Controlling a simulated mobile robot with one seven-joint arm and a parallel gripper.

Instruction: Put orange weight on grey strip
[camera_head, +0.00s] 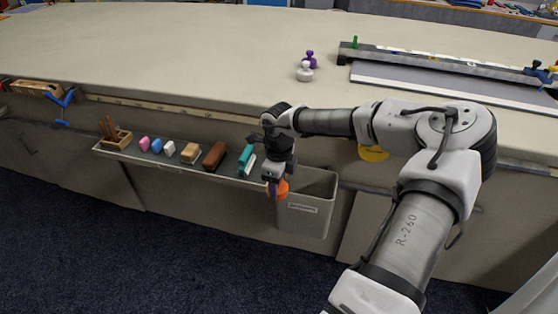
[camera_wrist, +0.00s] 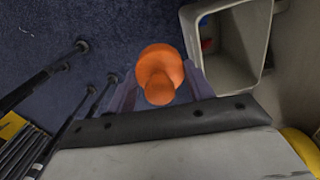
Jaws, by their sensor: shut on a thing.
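My gripper (camera_head: 275,184) is shut on the orange weight (camera_head: 283,190) and holds it in the air in front of the table's side, beside the bin. In the wrist view the weight (camera_wrist: 160,62) shows from its knob end, between the two fingers of my gripper (camera_wrist: 161,90). On the table top at the right lies a flat grey strip (camera_head: 430,80) with a pale front edge. A dark rail (camera_head: 440,62) runs along its back. I cannot tell for sure which grey surface the task means.
A grey bin (camera_head: 318,212) hangs on the table's side; the wrist view shows its rim (camera_wrist: 266,40). A narrow shelf (camera_head: 138,155) left of it holds several small blocks. White (camera_head: 305,72) and purple (camera_head: 310,58) weights stand on the table (camera_head: 200,50). The table's left is mostly clear.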

